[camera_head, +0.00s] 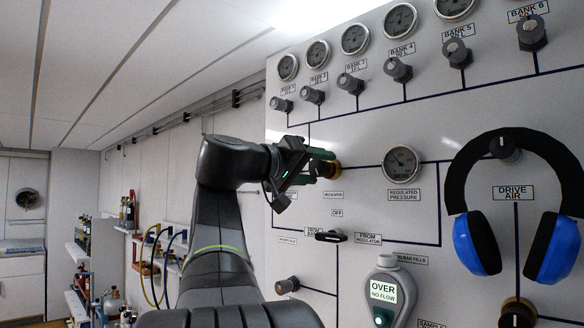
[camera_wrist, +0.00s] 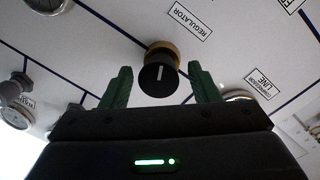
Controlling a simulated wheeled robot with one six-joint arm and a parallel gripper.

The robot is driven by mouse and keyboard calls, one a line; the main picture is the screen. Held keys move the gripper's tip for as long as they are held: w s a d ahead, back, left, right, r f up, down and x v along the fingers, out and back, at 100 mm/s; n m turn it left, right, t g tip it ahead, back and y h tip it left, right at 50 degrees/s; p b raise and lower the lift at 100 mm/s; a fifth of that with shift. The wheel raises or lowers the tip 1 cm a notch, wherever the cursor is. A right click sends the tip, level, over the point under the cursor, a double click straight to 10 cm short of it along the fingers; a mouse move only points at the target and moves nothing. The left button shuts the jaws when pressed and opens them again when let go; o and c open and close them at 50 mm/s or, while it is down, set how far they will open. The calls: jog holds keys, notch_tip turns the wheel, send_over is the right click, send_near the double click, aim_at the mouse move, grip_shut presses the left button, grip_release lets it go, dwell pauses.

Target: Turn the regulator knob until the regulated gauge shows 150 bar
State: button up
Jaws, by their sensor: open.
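The regulator knob (camera_wrist: 158,78) is black with a white pointer line and a brass collar, under the REGULATOR label in the wrist view. My gripper (camera_wrist: 159,67) is open, with one green finger on each side of the knob and visible gaps between. In the head view my gripper (camera_head: 318,166) is at the panel and partly hides the knob (camera_head: 328,169). The regulated pressure gauge (camera_head: 402,164) is to the right of the knob. Its dial is too small to read.
Bank knobs (camera_head: 351,84) and gauges (camera_head: 355,39) line the panel above. A black lever (camera_head: 331,236) sits below the knob. Blue ear defenders (camera_head: 477,243) hang at the right, and a handheld meter (camera_head: 388,291) reading OVER NO FLOW is below the gauge.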

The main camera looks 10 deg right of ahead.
jog(key=b+v, duration=0.2)
jog(key=v, duration=1.1)
jog(key=shift+b, duration=0.3)
jog(key=shift+o, duration=0.2)
jog(key=shift+s, duration=0.15)
dwell(1.6)
